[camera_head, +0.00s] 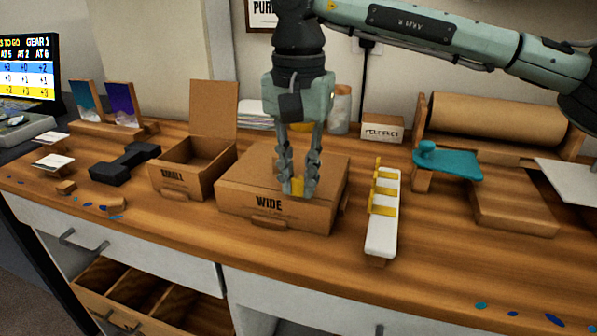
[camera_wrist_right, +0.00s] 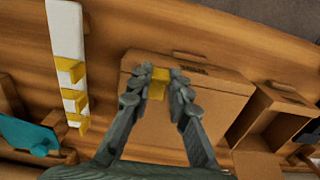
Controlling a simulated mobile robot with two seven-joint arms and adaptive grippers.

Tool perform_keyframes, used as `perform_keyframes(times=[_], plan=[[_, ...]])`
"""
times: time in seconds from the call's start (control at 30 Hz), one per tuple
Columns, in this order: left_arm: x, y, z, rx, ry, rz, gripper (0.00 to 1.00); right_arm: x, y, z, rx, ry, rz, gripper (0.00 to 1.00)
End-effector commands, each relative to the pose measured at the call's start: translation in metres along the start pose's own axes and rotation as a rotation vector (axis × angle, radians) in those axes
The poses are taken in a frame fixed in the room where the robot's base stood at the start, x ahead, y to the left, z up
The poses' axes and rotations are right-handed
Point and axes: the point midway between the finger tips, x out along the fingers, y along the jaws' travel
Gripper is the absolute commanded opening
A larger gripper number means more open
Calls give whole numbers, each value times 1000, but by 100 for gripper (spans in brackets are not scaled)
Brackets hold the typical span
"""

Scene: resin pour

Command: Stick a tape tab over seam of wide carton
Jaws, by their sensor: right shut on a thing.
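The wide carton (camera_head: 240,183), a low brown box marked WIDE, sits shut on the workbench; it also shows in the right wrist view (camera_wrist_right: 190,112). My right gripper (camera_head: 297,190) points down at the carton's top near its front edge. It is shut on a yellow tape tab (camera_head: 297,187), which also shows between the fingertips in the right wrist view (camera_wrist_right: 157,86). The tab is at or just above the lid; contact is hard to tell. A white strip (camera_head: 381,232) with several yellow tabs lies right of the carton. My left gripper is not in view.
An open small carton (camera_head: 177,184) with its lid raised stands left of the wide one. A teal tool (camera_head: 447,162) and a brown paper roll (camera_head: 500,124) are at the right. The front right bench is mostly clear.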

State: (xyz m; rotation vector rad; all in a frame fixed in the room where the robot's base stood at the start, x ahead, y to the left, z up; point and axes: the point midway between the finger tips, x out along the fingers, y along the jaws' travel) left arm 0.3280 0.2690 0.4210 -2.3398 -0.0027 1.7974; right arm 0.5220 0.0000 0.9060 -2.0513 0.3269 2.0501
Motion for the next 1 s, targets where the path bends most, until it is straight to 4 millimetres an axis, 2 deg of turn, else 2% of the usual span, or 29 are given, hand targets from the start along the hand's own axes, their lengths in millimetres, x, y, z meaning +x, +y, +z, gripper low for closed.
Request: perform_keyframes(times=[1.0], plan=[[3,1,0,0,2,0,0,7,0,0,0,0,0,10]])
